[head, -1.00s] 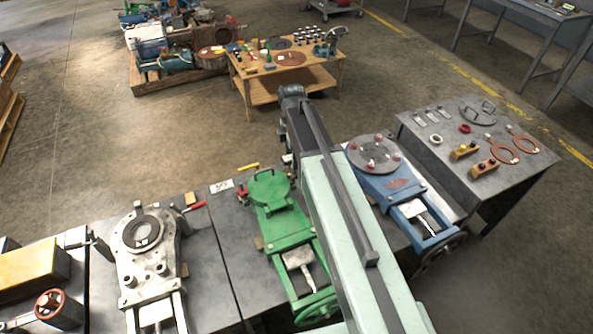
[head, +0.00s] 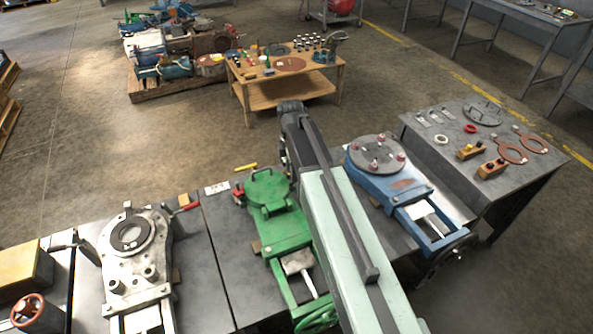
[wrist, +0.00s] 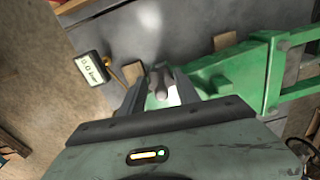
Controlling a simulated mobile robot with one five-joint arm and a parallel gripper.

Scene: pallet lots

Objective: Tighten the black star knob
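A dark grey lobed knob (wrist: 158,83), which looks like the star knob, shows in the wrist view beside the green valve body (wrist: 228,80). My gripper (wrist: 160,84) has its two fingers apart, one on each side of the knob. A bright strip shows between the knob and the right finger; contact cannot be made out. In the head view the green valve (head: 281,232) lies on the bench left of my arm, and my arm hides my gripper and the knob.
A gauge reading about 0.0 bar (wrist: 90,68) lies near the knob. A grey valve (head: 118,275) stands left, a blue valve (head: 400,185) right of my arm. A side table (head: 450,160) holds gaskets and blocks. Open floor lies beyond the bench.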

